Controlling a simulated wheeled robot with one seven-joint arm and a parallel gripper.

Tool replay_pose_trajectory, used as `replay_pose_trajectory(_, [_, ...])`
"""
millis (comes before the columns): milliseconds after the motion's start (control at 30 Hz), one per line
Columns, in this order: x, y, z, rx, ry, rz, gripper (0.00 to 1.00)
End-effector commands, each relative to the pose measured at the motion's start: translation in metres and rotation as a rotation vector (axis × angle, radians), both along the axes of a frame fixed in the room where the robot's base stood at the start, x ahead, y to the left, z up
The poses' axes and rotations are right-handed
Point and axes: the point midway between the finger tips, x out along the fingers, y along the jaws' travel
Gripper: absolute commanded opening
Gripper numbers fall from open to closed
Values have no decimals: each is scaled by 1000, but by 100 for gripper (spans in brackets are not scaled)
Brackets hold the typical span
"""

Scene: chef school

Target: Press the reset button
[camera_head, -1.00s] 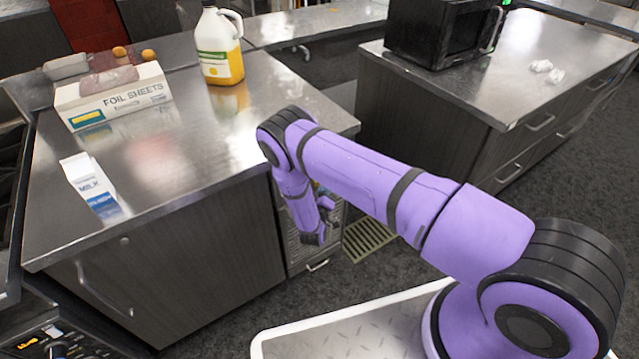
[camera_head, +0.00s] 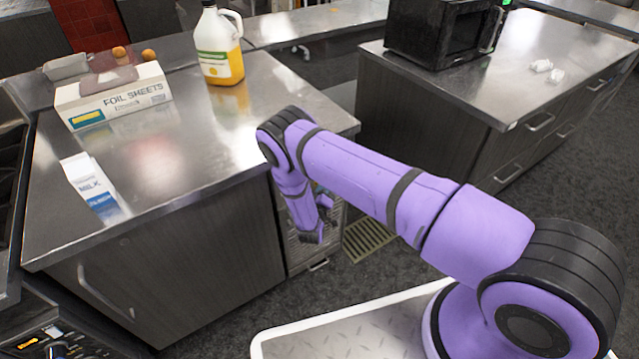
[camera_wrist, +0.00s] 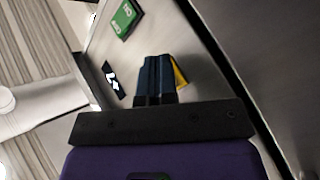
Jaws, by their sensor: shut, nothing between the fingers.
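I cannot make out a reset button for certain in either view. In the wrist view, my gripper (camera_wrist: 157,68) is shut and empty, its dark fingers pointing at a pale metal surface (camera_wrist: 205,50). That surface bears a green label (camera_wrist: 124,18), a small black label with a white mark (camera_wrist: 113,79) and a yellow patch (camera_wrist: 180,76) partly hidden behind the fingers. Whether the fingertips touch the surface is unclear. In the head view, my arm bends down beside the counter's right end, in front of a metal-fronted unit (camera_head: 297,255); the fingertips are not clear there.
A steel counter (camera_head: 200,150) holds a milk carton (camera_head: 90,185), a foil sheets box (camera_head: 115,97) and a yellow-filled jug (camera_head: 218,48). A microwave (camera_head: 440,32) stands on another counter. Floor lies open between the counters.

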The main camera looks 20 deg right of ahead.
Motion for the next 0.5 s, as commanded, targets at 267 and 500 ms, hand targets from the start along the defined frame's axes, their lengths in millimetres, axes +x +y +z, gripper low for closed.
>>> replay_pose_trajectory(267, [0,0,0,0,-1,1,0])
replay_pose_trajectory(500, [-5,-1,0,-1,0,1,0])
